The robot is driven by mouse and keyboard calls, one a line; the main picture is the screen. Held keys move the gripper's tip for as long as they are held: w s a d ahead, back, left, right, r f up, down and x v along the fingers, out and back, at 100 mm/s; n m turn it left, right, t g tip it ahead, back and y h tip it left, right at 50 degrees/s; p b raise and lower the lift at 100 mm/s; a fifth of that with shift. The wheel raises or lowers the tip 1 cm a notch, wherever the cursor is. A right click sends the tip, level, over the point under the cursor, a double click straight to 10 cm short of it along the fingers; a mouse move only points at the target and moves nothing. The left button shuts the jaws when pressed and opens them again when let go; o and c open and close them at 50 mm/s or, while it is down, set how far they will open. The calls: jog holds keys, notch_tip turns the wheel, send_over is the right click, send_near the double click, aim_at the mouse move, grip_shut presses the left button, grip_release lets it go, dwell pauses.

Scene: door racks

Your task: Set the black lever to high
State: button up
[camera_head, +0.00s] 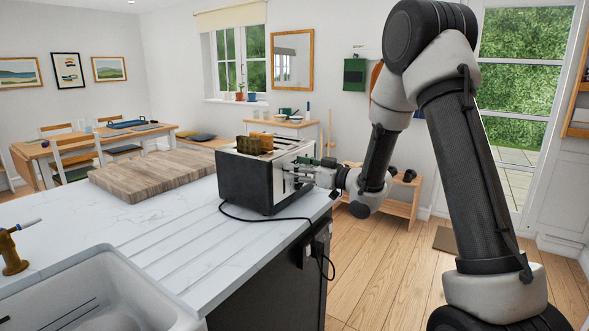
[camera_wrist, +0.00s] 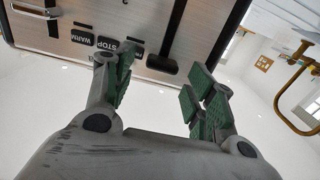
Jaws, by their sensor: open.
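A black and silver toaster (camera_head: 245,182) stands on the white worktop's end, with browned bread slices (camera_head: 254,144) showing in its top. In the wrist view its control panel (camera_wrist: 100,18) appears upside down, with buttons marked WARM (camera_wrist: 82,36) and STOP (camera_wrist: 107,43). The black lever (camera_wrist: 162,64) is a short dark knob at the end of a dark vertical slot (camera_wrist: 176,28). My gripper (camera_head: 318,170) is at the toaster's right end. In the wrist view my gripper (camera_wrist: 163,82) is open and empty, and the lever shows between its green-padded fingers. Contact cannot be told.
A chrome handle (camera_wrist: 35,11) is on the same panel. A black cord (camera_head: 262,220) runs from the toaster to a socket (camera_head: 318,243) on the counter's side. A wooden board (camera_head: 150,174) lies left of the toaster, and a sink (camera_head: 100,295) is in front.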

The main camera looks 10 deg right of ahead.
jog(key=v, duration=1.1)
jog(key=s+d+f+m+g+h, duration=0.35)
jog(key=d+f+h, duration=0.65)
jog(key=d+f, duration=0.35)
jog(key=s+d+m+g+h, duration=0.3)
jog(key=s+d+h, duration=0.1)
jog(key=s+d, duration=0.15)
jog(key=s+r+m+g+h, duration=0.1)
jog(key=s+r+m+g, duration=0.3)
jog(key=s, duration=0.6)
jog(key=s+a+r+t+y, duration=0.1)
jog(key=s+a+r, duration=0.3)
jog(key=s+r, duration=0.2)
jog(key=s+a+r+n+t+y, duration=0.1)
jog(key=s+a+r, duration=0.3)
jog(key=s+r, duration=0.3)
jog(key=shift+s+r, duration=0.3)
jog(key=shift+r, duration=0.2)
